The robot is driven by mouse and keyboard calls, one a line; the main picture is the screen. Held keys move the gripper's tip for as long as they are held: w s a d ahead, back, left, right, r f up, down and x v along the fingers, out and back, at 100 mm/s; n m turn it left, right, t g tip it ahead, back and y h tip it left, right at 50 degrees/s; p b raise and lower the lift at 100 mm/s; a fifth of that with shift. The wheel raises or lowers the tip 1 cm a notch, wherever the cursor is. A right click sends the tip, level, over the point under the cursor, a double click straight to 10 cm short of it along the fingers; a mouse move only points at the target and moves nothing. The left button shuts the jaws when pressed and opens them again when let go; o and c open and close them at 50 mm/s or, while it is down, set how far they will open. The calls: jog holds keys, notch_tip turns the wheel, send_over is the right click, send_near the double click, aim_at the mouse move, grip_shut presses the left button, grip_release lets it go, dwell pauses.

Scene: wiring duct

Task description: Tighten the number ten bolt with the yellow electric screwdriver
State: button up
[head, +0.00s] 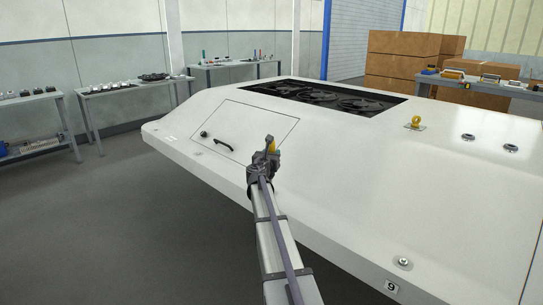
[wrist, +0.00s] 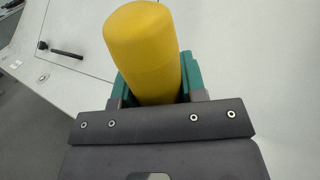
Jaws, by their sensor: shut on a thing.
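My gripper (head: 268,156) is at the end of my arm, over the front part of the large white housing (head: 330,165). In the wrist view, the green-padded fingers of my gripper (wrist: 157,84) are shut on the yellow electric screwdriver (wrist: 142,40). Its rounded yellow body stands up between the pads; its bit is hidden. A little of its yellow also shows beside my gripper in the head view. A bolt in a round washer (head: 403,263) sits on the housing near a label reading 9 (head: 390,286). No label reading ten is in view.
The housing carries a hatch with a black handle (head: 223,145), a dark fan opening (head: 330,97), a yellow lifting eye (head: 415,122) and two round fittings (head: 468,137). Benches with tools (head: 130,86) stand left and behind. Cardboard boxes (head: 400,62) are at the back right.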

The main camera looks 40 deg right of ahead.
notch_tip(320, 180, up, 6)
jog(key=p, duration=0.4)
jog(key=shift+f+p, duration=0.2)
jog(key=shift+p, duration=0.15)
jog(key=shift+f, duration=0.15)
